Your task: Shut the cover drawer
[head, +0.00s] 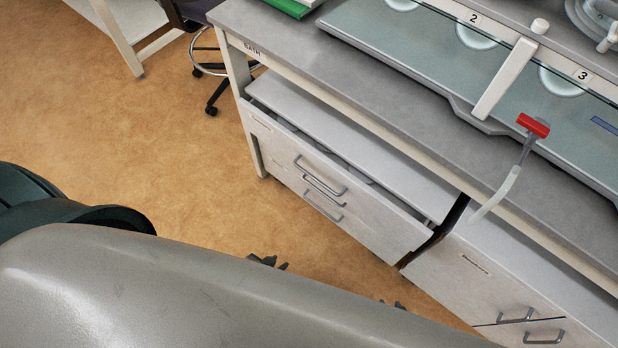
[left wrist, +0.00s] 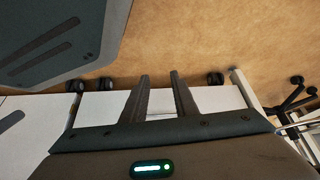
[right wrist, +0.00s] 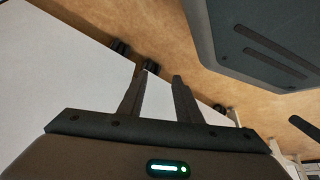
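A pale grey drawer, seemingly the cover drawer (head: 285,137), stands pulled out from the left cabinet under the bench in the head view. A narrow strip of its inside shows behind its front. It has a metal bar handle (head: 320,180); its small label is unreadable. Only the dark fingertips of my left gripper (head: 268,261) and right gripper (head: 392,304) show past my grey body, over the floor in front of the cabinets and apart from the drawer. In the wrist views, the left gripper (left wrist: 160,76) and right gripper (right wrist: 160,76) have parted, empty fingers.
The grey bench top (head: 370,85) overhangs the drawer and carries a glass-covered bath and a red-handled tap (head: 533,125). A second cabinet (head: 500,290) stands to the right. A wheeled stool (head: 210,75) is at the back left. The brown floor (head: 150,140) at left is clear.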

